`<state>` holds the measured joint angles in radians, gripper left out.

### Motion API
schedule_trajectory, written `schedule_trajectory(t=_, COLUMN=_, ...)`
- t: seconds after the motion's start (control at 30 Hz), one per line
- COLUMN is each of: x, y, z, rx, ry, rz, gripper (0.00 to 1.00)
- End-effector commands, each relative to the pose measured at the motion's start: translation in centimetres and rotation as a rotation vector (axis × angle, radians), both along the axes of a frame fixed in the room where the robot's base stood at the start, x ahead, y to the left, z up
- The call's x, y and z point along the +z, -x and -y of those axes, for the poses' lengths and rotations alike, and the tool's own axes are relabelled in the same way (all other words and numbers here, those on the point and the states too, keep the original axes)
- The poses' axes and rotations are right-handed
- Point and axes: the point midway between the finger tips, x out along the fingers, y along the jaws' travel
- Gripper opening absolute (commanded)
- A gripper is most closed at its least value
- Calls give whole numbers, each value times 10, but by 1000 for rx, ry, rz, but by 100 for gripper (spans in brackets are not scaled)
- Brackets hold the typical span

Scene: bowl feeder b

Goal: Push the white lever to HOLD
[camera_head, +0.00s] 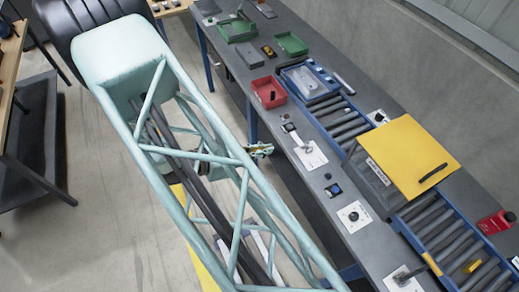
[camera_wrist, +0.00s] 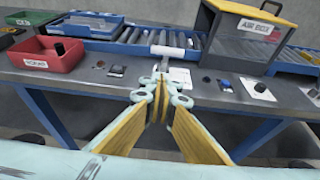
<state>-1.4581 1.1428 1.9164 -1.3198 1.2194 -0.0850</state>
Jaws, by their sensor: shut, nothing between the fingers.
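A pale lever (camera_head: 299,140) stands on a white plate (camera_head: 314,158) on the grey bench, near its front edge. In the wrist view the white plate (camera_wrist: 181,76) lies just beyond my fingertips, and they partly hide the lever. The writing on the plate is too small to read. My gripper (camera_head: 261,150) is beside the bench's front edge in the head view, apart from the lever. In the wrist view my gripper (camera_wrist: 157,90) is shut, with its fingers together and nothing held.
A red tray (camera_head: 270,93) stands left of the lever in the wrist view. A yellow-lidded box (camera_head: 410,152) straddles the roller conveyor (camera_head: 437,223) behind. A blue button (camera_head: 333,190) and a black knob on a white plate (camera_head: 354,215) sit along the bench front.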

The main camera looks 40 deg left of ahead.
Motion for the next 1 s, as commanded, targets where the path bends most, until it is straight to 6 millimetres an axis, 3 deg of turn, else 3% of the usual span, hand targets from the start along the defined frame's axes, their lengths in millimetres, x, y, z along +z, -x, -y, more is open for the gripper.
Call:
schedule_trajectory(t=0.4, x=-18, y=-45, z=17, rx=-2, ry=2, rz=0, gripper=0)
schedule_trajectory(t=0.7, x=-5, y=-71, z=25, rx=-1, ry=1, rz=1, gripper=0)
schedule_trajectory(t=1.0, x=-2, y=-79, z=28, rx=0, ry=1, rz=0, gripper=0)
